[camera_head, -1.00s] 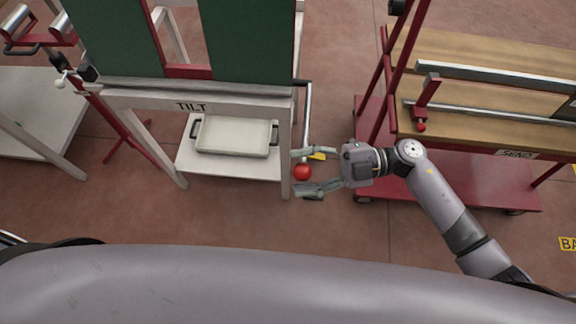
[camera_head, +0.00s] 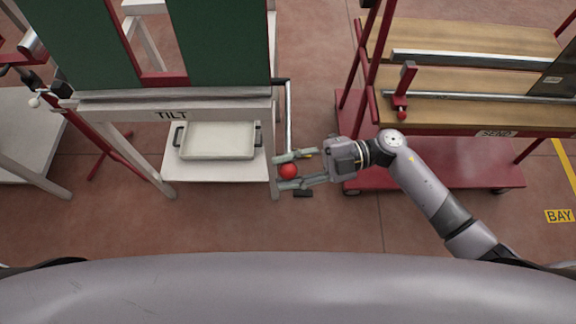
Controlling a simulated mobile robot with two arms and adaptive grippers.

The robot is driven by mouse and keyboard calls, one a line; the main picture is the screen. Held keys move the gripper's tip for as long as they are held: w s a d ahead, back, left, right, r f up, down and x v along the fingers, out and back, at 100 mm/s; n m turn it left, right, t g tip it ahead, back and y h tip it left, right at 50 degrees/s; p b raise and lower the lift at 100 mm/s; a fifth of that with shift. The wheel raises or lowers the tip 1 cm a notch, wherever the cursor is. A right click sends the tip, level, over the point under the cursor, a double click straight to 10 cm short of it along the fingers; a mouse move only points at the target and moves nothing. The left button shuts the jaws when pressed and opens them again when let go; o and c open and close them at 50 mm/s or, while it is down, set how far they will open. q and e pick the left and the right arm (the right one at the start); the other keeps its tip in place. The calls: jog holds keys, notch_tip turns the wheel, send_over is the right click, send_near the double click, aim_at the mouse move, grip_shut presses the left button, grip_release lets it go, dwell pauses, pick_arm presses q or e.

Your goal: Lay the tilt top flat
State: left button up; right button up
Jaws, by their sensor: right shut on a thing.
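The tilt top (camera_head: 222,45) is a green padded surface with a red strip and a grey lower ledge, standing tilted above the white frame marked TILT (camera_head: 172,113). A metal lever (camera_head: 288,115) hangs down at the frame's right side and ends in a red ball knob (camera_head: 289,171). My right gripper (camera_head: 287,171) comes in from the right, with its two fingers shut on the red knob, one above and one below it. My left gripper does not show.
A cream tray (camera_head: 217,141) lies on the white shelf under the tilt top. A red cart with wooden decks (camera_head: 463,112), marked SEND, stands to the right. A pale table (camera_head: 27,155) stands at the left. Red floor shows between the frame and the cart.

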grip_shut()
jog(key=shift+r, duration=0.1)
jog(key=shift+w, duration=0.1)
jog(key=shift+r, duration=0.25)
jog(key=w+r+m+p, duration=0.1)
jog(key=r+p, duration=0.1)
jog(key=r, duration=0.1)
jog(key=w+r+m+p, duration=0.1)
jog(key=r+p, duration=0.2)
jog(key=w+r+m+y+p, duration=0.1)
jog(key=r+p, duration=0.2)
jog(key=shift+m, duration=0.3)
jog(key=w+r+m+t+b, duration=0.1)
jog(key=w+r+m, duration=0.3)
jog(key=w, duration=0.4)
jog(key=w+r+m+t+y+b, duration=0.1)
jog(key=w+r+m, duration=0.4)
jog(key=w, duration=0.4)
jog(key=w+r+m+t+y+b, duration=0.1)
jog(key=w+r+m, duration=0.4)
jog(key=w, duration=0.3)
jog(key=shift+w+m+t+b, duration=0.25)
jog(key=shift+m+t+b, duration=0.05)
jog(key=shift+m+b, duration=0.1)
